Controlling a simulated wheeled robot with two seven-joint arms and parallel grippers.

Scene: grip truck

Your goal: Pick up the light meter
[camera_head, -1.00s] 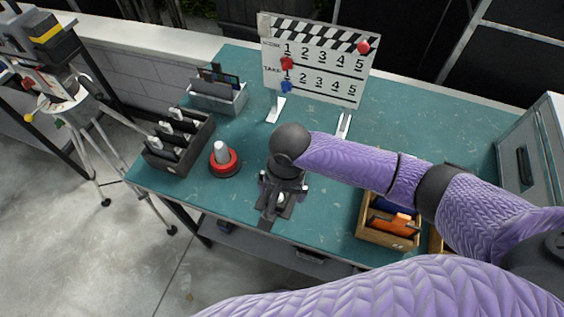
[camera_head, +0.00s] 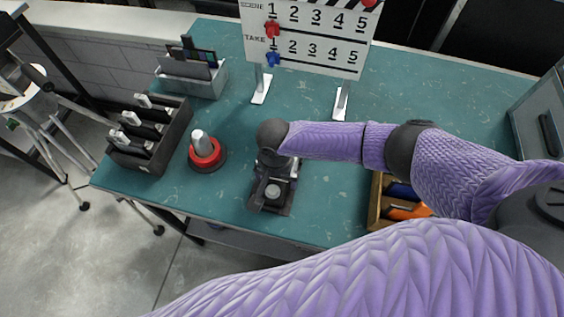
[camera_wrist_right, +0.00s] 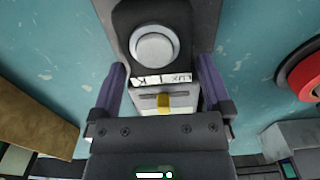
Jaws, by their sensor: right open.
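The light meter (camera_head: 272,191) is a dark grey device with a pale round dome, on the teal table near its front edge. In the right wrist view the light meter (camera_wrist_right: 155,45) shows its white dome and a white label reading LUX. My right gripper (camera_head: 276,166) is over the meter, partly hidden by its own wrist in the head view. In the right wrist view the gripper (camera_wrist_right: 161,76) is open, with one finger on each side of the meter's body. I cannot tell whether the fingers touch it. My left gripper is not in view.
A red-based object with a grey knob (camera_head: 205,152) stands left of the meter. A dark rack (camera_head: 150,135) and a grey bin (camera_head: 192,78) are farther left. A clapperboard (camera_head: 310,38) stands behind. A wooden box (camera_head: 376,205) is to the right under my arm.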

